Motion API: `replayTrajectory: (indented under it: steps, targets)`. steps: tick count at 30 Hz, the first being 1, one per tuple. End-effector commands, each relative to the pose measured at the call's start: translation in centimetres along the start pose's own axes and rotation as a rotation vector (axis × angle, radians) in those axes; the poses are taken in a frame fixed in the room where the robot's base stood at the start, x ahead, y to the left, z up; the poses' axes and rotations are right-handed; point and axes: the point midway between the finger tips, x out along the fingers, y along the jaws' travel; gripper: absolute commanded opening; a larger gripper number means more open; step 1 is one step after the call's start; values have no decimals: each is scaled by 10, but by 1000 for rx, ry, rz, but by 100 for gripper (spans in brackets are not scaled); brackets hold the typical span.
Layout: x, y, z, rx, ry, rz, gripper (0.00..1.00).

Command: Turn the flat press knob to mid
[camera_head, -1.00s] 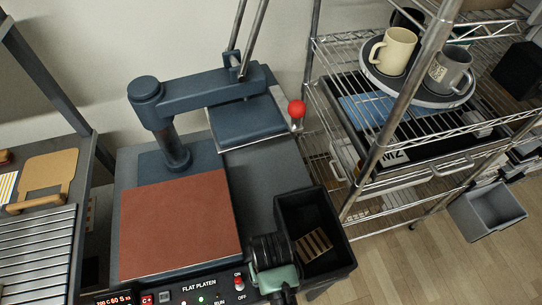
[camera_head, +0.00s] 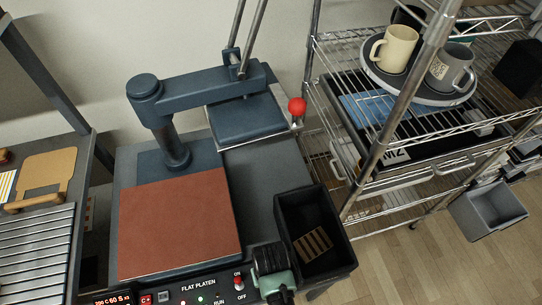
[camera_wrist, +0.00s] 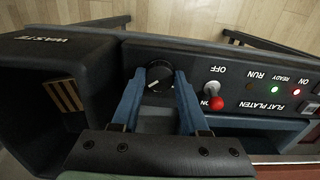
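The flat press knob (camera_wrist: 159,77) is a round black dial with a white pointer line, on the black front panel (camera_wrist: 245,85) of the press, seen in the wrist view. My gripper (camera_wrist: 159,73) is open, with one blue finger on each side of the knob. I cannot tell whether either finger touches it. In the head view my gripper (camera_head: 273,272) is over the right end of the panel and hides the knob. The panel reads FLAT PLATEN. The flat press has a reddish-brown pad (camera_head: 180,225) and a blue swing arm (camera_head: 205,90).
A red-tipped toggle switch (camera_wrist: 215,97) stands close beside one finger. A black waste bin (camera_head: 340,225) is right of the panel. A red-balled lever (camera_head: 297,106) rises behind. A wire rack (camera_head: 330,45) with mugs stands right, and a slatted surface (camera_head: 35,250) left.

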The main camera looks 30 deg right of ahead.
Motion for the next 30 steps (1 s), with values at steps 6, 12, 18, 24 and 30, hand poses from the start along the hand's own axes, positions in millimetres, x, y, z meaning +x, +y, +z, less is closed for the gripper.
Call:
replayTrajectory:
  steps: [6,12,18,24,30]
  targets:
    - [0,0,0,0,0,0,0]
    - [-1,0,0,-8,0,0,0]
    - [-2,0,0,-69,-1,0,0]
    - [-3,0,-1,-203,-1,0,0]
    - [-3,1,-1,-382,-1,-1,0]
